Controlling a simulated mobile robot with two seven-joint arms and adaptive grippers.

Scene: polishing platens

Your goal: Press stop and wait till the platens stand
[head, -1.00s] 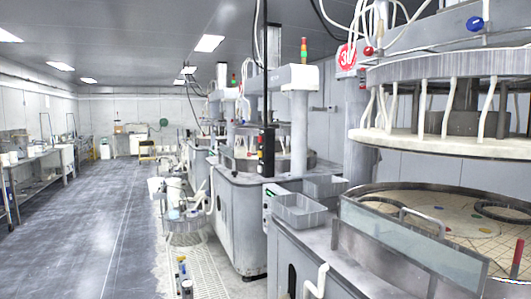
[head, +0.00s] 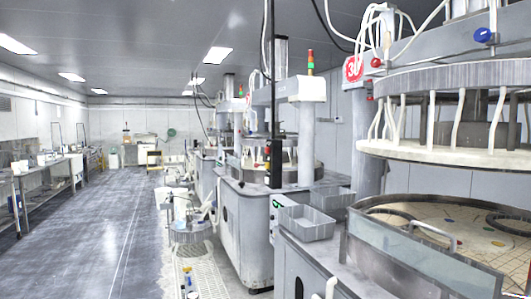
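The nearest polishing machine stands at the right in the head view. Its upper platen (head: 450,80) hangs raised above the round lower platen (head: 400,212), with white hoses around it. Round carriers lie on the lower platen, among small coloured spots. I cannot tell whether the platens turn. A black control post (head: 276,110) with small coloured buttons (head: 267,152) stands by the second machine (head: 245,225). A small green-lit panel (head: 276,204) is on the near machine's end. No stop button can be made out for certain. Neither of my grippers is in view.
A clear splash panel (head: 410,262) stands before the lower platen. Grey trays (head: 303,222) sit beside it. A signal tower (head: 310,62) rises over the second machine. A bottle (head: 188,278) stands low by the grating (head: 208,275). The left aisle floor (head: 90,245) is free.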

